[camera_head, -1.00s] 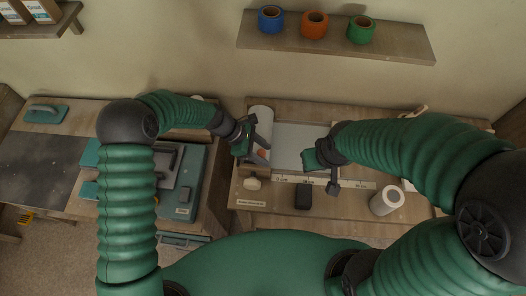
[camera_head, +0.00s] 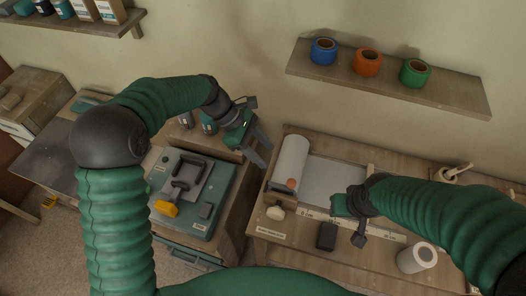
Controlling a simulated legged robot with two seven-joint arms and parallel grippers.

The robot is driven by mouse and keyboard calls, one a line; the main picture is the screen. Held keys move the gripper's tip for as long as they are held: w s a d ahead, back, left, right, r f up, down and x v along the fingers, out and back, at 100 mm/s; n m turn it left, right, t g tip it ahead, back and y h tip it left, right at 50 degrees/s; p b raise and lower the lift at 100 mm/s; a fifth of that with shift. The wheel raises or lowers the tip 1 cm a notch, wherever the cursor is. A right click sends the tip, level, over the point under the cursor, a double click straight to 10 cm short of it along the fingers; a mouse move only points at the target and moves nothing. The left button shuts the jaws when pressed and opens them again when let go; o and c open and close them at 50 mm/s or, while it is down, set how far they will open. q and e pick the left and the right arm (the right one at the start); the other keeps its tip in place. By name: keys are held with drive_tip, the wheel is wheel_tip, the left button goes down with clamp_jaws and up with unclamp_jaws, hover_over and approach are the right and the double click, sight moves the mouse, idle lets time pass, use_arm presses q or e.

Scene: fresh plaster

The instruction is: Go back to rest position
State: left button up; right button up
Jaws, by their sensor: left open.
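My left gripper (camera_head: 262,153) is raised near the gap between the two benches. Its two dark fingers are apart and nothing shows between them. It is left of a white roll (camera_head: 290,160) and looks clear of it. My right gripper (camera_head: 350,212) is over the right bench, at the front edge of a pale grey sheet (camera_head: 335,180). Its fingers are mostly hidden by its own body, so I cannot tell whether it is open.
The right bench (camera_head: 285,248) bears a dark block (camera_head: 326,236) and an upright white roll (camera_head: 418,257). The left bench has a teal case (camera_head: 222,212) with a grey tool. A wall shelf (camera_head: 460,91) holds blue, orange and green tape rolls.

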use_arm(q)
drive_tip(key=s+a+f+m+t+y+b, duration=0.2)
drive_tip(key=s+a+f+m+y, duration=0.1)
drive_tip(key=s+a+m, duration=0.4)
drive_tip(key=s+a+f+m+t+y+b, duration=0.2)
drive_tip(key=s+a+f+m+y+b, duration=0.1)
drive_tip(key=s+a+m, duration=0.5)
wheel_tip(320, 180, down, 2)
drive_tip(key=shift+s+a+f+t+y, duration=0.3)
drive_tip(key=shift+a+y, duration=0.3)
drive_tip(key=shift+a, duration=0.65)
drive_tip(key=shift+s+r, duration=0.15)
drive_tip(key=shift+d, duration=0.1)
